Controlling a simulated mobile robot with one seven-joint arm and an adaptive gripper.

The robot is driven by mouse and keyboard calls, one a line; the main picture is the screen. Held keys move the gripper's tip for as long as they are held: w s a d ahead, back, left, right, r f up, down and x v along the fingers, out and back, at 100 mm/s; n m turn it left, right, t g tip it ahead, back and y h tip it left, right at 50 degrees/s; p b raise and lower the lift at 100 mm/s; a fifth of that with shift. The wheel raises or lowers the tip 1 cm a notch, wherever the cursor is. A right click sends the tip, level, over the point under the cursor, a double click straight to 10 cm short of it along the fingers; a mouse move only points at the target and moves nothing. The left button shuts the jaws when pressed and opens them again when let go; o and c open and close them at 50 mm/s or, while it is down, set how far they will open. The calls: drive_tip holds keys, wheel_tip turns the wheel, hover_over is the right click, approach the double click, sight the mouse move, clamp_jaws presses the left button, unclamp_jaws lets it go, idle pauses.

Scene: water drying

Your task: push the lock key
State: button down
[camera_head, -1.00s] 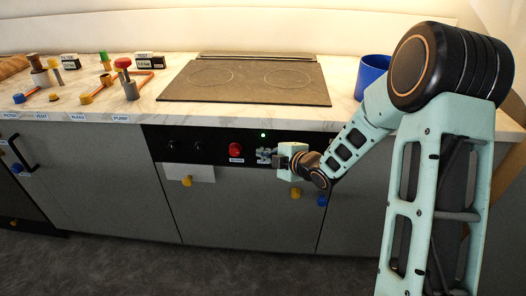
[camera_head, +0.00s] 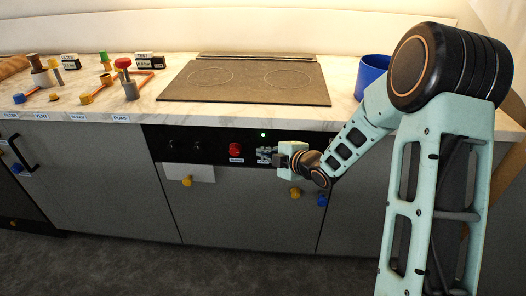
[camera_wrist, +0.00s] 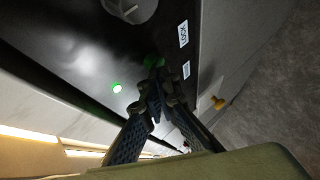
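My gripper (camera_wrist: 155,90) has its fingertips together in the wrist view, against or just in front of a dark green round part (camera_wrist: 153,62) on the black control panel. I cannot tell whether they touch it.
A lit green lamp (camera_head: 263,135) is above my gripper, also in the wrist view (camera_wrist: 116,88). A grey knob (camera_wrist: 130,8) is at the wrist view's top. The counter with the dark cooktop (camera_head: 245,85) overhangs the panel. A blue pot (camera_head: 372,72) stands near my arm.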

drive_tip(key=shift+w+d+r, duration=0.2)
drive_tip(key=shift+w+d, duration=0.05)
drive_tip(key=shift+w, duration=0.3)
drive_tip(key=shift+s+d+f+b, duration=0.1)
drive_tip(key=shift+s+f+b, duration=0.05)
drive_tip(key=shift+b, duration=0.3)
drive_tip(key=s+b, duration=0.2)
drive_tip(key=s, duration=0.4)
drive_tip(key=shift+a+f, duration=0.15)
drive_tip(key=shift+a, duration=0.2)
drive_tip(key=shift+s, duration=0.1)
